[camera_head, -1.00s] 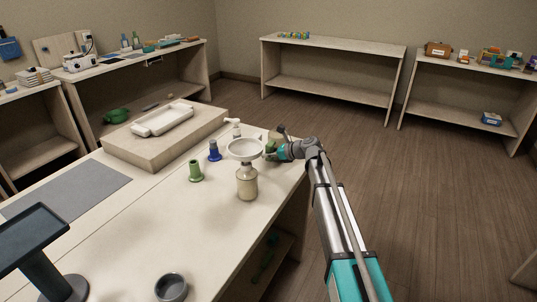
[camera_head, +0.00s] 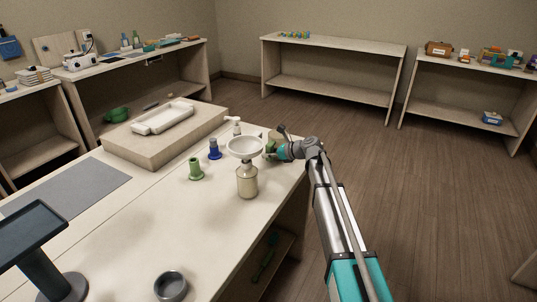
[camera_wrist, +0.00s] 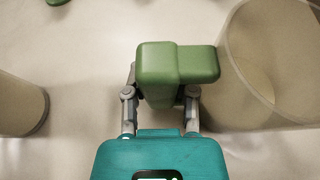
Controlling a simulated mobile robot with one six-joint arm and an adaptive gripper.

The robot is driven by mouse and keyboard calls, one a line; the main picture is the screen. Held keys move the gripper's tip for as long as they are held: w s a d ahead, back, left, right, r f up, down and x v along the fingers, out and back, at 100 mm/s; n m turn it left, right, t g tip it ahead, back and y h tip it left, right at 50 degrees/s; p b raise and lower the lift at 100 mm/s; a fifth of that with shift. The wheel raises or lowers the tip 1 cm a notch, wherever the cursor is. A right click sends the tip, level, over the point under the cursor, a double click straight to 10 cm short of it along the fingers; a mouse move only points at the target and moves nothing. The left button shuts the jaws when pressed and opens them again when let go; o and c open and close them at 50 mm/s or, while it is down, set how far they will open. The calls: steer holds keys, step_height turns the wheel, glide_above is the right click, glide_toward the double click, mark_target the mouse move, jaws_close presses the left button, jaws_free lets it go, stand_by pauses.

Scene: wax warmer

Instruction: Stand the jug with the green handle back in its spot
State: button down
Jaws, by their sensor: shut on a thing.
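The jug is a beige, see-through vessel with a green handle. In the wrist view its round body (camera_wrist: 272,75) stands on the right and the green handle (camera_wrist: 177,63) lies between my fingers. My gripper (camera_wrist: 162,100) is shut on that handle. In the head view the jug (camera_head: 274,137) is at the far right edge of the bench, largely behind my gripper (camera_head: 277,151) and the funnel. I look down toward its open top. I cannot tell whether its base touches the bench. No marked spot for it is clearly visible.
A beige bottle (camera_head: 247,182) with a white funnel (camera_head: 245,147) stands close on the left of my gripper. Green (camera_head: 195,170) and blue (camera_head: 214,150) flared pieces and a white pump bottle (camera_head: 235,126) stand nearby. A raised block (camera_head: 128,153) holds a white tray.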

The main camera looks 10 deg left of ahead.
steer(key=shift+c, duration=1.8)
jaws_free()
steer(key=shift+s+d+r+p, duration=0.2)
steer(key=shift+d+r+p, duration=0.1)
steer(key=shift+d, duration=0.25)
steer(key=shift+p+v, duration=0.4)
steer(key=shift+v, duration=0.65)
steer(key=shift+s+d+r, duration=0.15)
steer(key=shift+d, duration=0.2)
steer(key=shift+p+v, duration=0.55)
steer(key=shift+v, duration=0.5)
steer(key=shift+d, duration=0.35)
steer(key=shift+s+d+r, duration=0.15)
steer(key=shift+d+r, duration=0.05)
steer(key=shift+d, duration=0.1)
